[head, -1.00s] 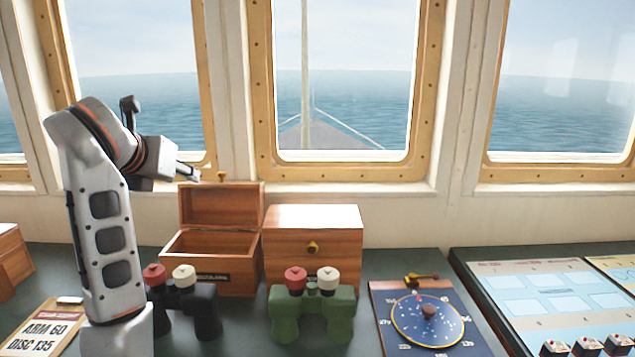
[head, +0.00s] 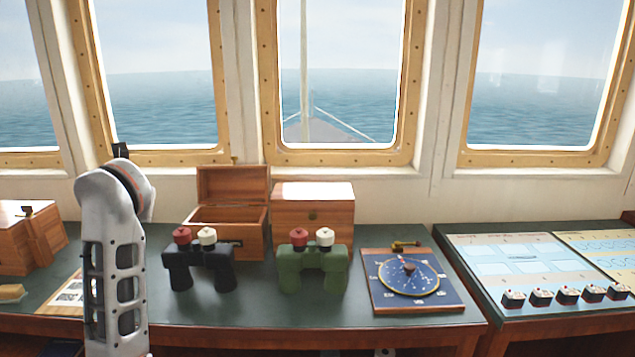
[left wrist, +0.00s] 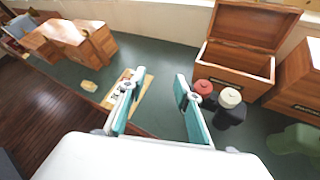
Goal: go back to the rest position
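My left arm stands upright at the left of the head view, in front of the green-topped console; its gripper is hidden there behind the arm. In the left wrist view my left gripper (left wrist: 158,100) has its two teal-padded fingers spread apart with nothing between them. Beyond the fingers lie the console top and a placard (left wrist: 128,88). My right gripper is in neither view.
Black binoculars (head: 200,265), green binoculars (head: 314,268), an open wooden box (head: 232,243), a closed wooden box (head: 313,213) and a blue dial board (head: 410,283) stand on the console (head: 255,308). A chart panel (head: 525,257) is at the right.

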